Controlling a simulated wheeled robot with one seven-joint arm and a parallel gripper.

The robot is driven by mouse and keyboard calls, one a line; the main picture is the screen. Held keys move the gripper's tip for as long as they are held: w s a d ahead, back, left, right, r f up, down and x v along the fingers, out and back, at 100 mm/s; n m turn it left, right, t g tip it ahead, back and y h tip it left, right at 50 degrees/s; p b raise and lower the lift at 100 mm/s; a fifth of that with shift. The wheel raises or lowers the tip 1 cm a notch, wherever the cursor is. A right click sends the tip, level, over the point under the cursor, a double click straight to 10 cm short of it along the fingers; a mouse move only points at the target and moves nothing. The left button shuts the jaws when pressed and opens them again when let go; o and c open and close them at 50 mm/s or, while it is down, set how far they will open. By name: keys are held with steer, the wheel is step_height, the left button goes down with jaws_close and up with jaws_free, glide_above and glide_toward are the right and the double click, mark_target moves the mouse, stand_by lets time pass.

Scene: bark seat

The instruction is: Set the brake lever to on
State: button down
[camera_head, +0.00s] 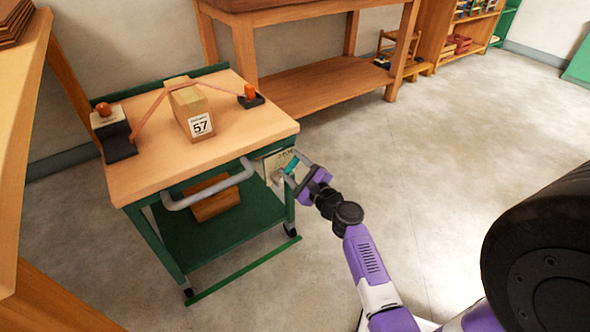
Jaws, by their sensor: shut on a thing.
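The brake lever (291,164) shows as a small teal piece at the right front corner of a green cart with a wooden top. My gripper (290,168) reaches it from the right and is shut on it. The fingers cover part of the lever, so its exact angle is hard to tell. A pale label plate (272,166) with small print sits just left of the fingers on the cart's side. I cannot read which setting the lever points to.
On the cart top (235,145) stand a wooden block marked 57 (193,112) and two orange-knobbed clamps. A grey push handle (212,188) sticks out in front. A wooden box (215,197) lies on the lower shelf. The floor to the right is open.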

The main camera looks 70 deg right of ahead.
mark_target(270, 159)
steer(key=a+n, duration=0.1)
steer(key=n, duration=0.1)
steer(key=w+a+r+n+b, duration=0.1)
steer(key=n, duration=0.1)
steer(key=shift+w+r+n, duration=0.15)
steer(key=shift+r+n, duration=0.05)
steer(key=shift+n, duration=0.1)
steer(key=shift+w+a+r+n+b, duration=0.1)
steer(key=shift+w+a+n+b, duration=0.2)
steer(key=shift+n, duration=0.45)
steer(key=shift+w+a+r+n+b, duration=0.15)
steer(key=shift+a+n, duration=0.3)
steer(key=shift+n, duration=0.25)
steer(key=shift+w+a+n+b, duration=0.25)
steer(key=shift+a+n, duration=0.1)
steer(key=shift+n, duration=0.4)
steer(key=c, duration=0.8)
jaws_free()
steer(key=shift+s+a, duration=0.1)
steer(key=v, duration=0.7)
steer(key=shift+s, duration=0.3)
steer(key=shift+a, duration=0.1)
